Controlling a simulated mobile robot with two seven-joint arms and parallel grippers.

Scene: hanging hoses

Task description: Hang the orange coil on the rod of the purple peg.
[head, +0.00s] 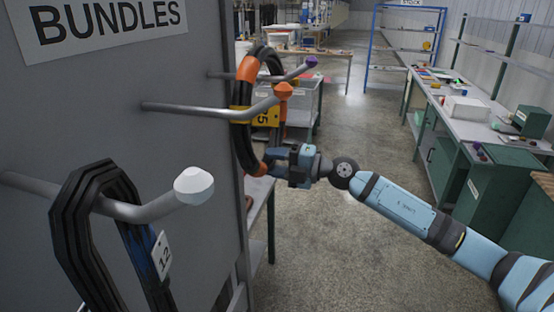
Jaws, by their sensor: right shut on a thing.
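The orange coil (248,69) is a black hose loop with orange bands and a yellow numbered tag, upright beside the grey panel. My right gripper (272,160) is shut on its lower end. The purple peg (311,62) sticks out from the panel at the back, its rod bent upward to a purple tip. The coil's top is above this rod, and its near side crosses in front of it. I cannot tell whether the rod bears the coil. The nearer orange-tipped peg (283,90) crosses in front of the coil. My left gripper is out of view.
A white-tipped peg (194,185) in the foreground holds a black coil (88,220) with a blue band and a tag marked 12. The grey panel (120,75) fills the left. A workbench (480,125) stands at right. The floor between is clear.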

